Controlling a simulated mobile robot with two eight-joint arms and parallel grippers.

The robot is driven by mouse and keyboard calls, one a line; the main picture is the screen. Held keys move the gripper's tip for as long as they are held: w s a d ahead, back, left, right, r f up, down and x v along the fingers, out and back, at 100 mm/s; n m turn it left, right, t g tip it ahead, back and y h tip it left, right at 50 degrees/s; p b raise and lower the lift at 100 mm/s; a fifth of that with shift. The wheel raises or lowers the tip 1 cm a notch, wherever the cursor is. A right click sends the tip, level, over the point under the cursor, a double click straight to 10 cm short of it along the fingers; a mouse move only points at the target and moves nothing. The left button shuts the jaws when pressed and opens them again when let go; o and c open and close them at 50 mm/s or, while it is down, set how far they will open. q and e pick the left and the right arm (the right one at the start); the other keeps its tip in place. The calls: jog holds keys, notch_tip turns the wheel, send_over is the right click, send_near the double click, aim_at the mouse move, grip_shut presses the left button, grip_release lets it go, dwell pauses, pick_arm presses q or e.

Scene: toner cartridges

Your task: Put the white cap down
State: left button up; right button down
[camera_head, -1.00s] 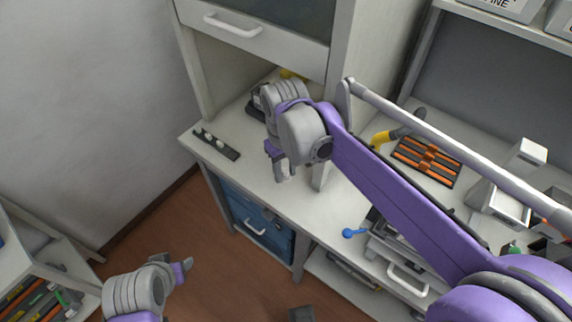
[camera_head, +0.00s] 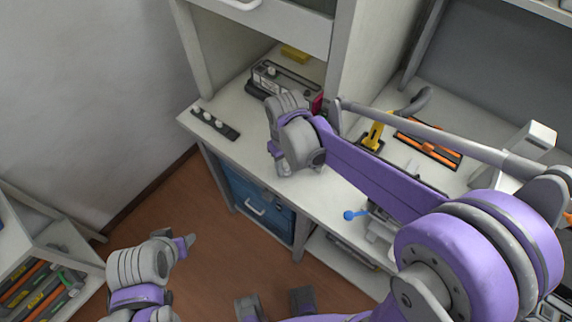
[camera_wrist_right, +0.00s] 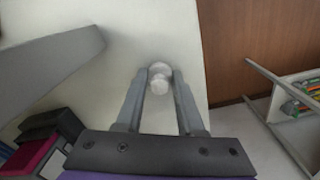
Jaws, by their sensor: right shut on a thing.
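The white cap (camera_wrist_right: 159,80) shows in the right wrist view between the fingertips of my right gripper (camera_wrist_right: 158,88), which is shut on it. A pale counter surface lies behind the cap; I cannot tell whether they touch. In the head view my right gripper (camera_head: 280,160) is over the front part of the counter (camera_head: 258,140), and the cap cannot be made out there. My left gripper (camera_head: 186,246) is low at the left, over the floor and away from the counter; its finger gap is not clear.
A black strip with white caps (camera_head: 214,124) lies at the counter's left end. A grey and black cartridge (camera_head: 285,78) and a yellow block (camera_head: 294,53) lie behind my right gripper. A yellow-handled tool (camera_head: 373,137) and an orange-and-black tray (camera_head: 428,145) are to the right.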

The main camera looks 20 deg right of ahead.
jog(key=shift+f, duration=0.1)
jog(key=c, duration=1)
grip_release()
jog(key=shift+f, duration=0.1)
jog(key=o, duration=0.5)
